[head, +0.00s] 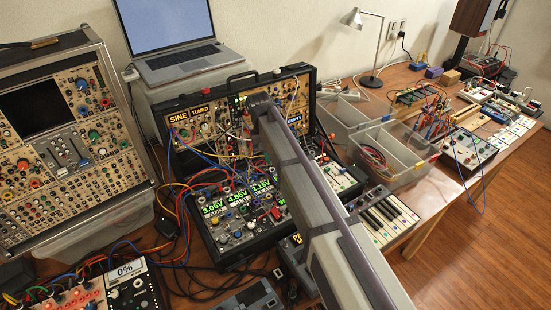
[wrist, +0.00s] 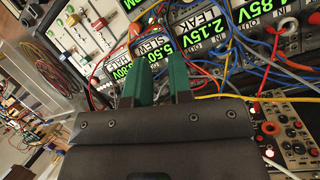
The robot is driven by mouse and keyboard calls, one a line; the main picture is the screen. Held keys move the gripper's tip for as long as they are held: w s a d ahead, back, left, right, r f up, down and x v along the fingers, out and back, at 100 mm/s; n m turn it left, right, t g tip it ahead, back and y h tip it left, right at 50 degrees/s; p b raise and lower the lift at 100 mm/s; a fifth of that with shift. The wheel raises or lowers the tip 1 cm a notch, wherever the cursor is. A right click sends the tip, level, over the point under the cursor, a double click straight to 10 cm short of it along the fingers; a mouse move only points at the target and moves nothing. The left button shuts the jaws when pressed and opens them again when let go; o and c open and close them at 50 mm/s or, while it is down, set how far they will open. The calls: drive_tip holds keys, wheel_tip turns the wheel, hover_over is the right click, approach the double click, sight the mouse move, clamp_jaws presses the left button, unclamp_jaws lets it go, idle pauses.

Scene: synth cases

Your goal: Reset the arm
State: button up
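My arm (head: 318,195) reaches from the bottom right of the head view up over the middle synth cases. My gripper is hidden behind the arm there. In the wrist view, my gripper (wrist: 161,72) shows two green fingers standing apart with a gap between them. Nothing is visibly held. The fingers point at a module panel (wrist: 215,55) with green voltage displays and many patch cables. Cables pass close around the fingertips; I cannot tell if any touch.
A case with lit displays (head: 218,232) and tangled cables lies below the arm. A laptop (head: 170,60) stands behind, and a tall synth case (head: 75,150) is at left. Clear bins (head: 408,158), a keyboard (head: 385,215) and a lamp (head: 353,18) are to the right.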

drive_tip(key=shift+a, duration=0.1)
idle(0.3)
drive_tip(key=s+d+f+m+t+y, duration=0.1)
drive_tip(key=s+d+m+t+y, duration=0.1)
drive_tip(key=s+d, duration=1.9)
drive_tip(key=shift+s+d+m+t+y, duration=0.3)
drive_tip(key=shift+s+d+t, duration=0.1)
drive_tip(key=shift+d, duration=0.15)
